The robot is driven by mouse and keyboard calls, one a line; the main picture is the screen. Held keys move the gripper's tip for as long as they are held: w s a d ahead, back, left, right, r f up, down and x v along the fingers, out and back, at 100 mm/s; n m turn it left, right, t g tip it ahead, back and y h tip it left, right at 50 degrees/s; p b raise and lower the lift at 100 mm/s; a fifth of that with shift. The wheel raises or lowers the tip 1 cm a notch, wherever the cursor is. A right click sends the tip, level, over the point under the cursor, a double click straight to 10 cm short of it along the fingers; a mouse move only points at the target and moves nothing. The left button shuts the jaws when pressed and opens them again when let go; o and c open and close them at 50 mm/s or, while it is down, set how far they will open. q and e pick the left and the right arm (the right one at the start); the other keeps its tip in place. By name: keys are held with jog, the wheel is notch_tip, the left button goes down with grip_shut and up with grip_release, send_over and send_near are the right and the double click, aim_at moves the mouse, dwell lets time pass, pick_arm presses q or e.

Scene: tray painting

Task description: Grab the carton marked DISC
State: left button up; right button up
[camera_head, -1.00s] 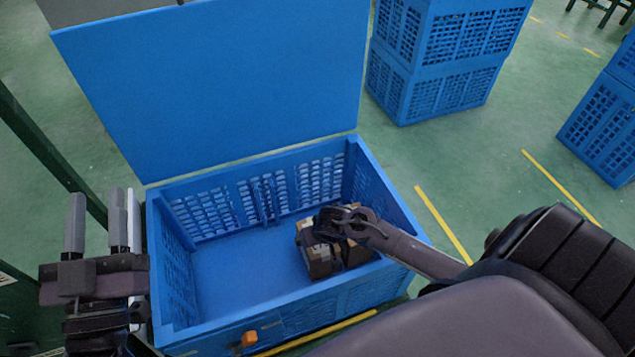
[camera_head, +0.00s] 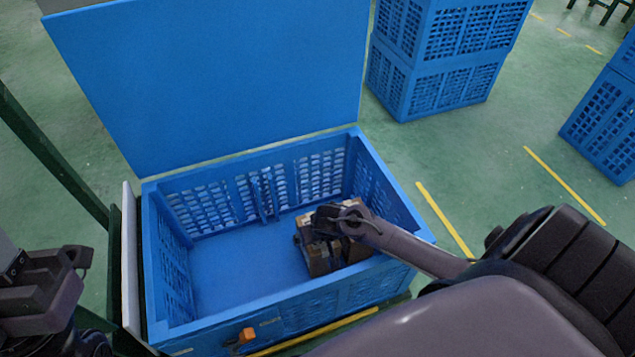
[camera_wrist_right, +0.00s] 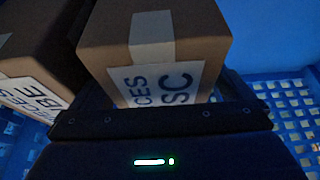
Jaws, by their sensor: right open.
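The DISC carton (camera_wrist_right: 155,45) is brown with pale tape and a white label, partly hidden, on which "SC" shows. It is centred in the right wrist view, in front of my right gripper (camera_wrist_right: 165,115). The gripper is open, its fingers at the carton's sides; I cannot tell whether they touch it. In the head view my right gripper (camera_head: 330,225) is low over two brown cartons (camera_head: 318,263) inside the blue crate; I cannot tell which is DISC there. My left gripper (camera_head: 45,285) is at the left edge outside the crate, its fingers not clear.
A second carton (camera_wrist_right: 40,60), its label ending in "BE", stands close on the left in the wrist view. The crate (camera_head: 160,325) has perforated walls near the cartons and a raised lid (camera_head: 210,80). Its left floor is clear. Stacked crates (camera_head: 440,60) stand behind right.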

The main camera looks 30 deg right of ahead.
jog(key=shift+f, duration=0.25)
dwell(0.7)
jog(key=c, duration=1.8)
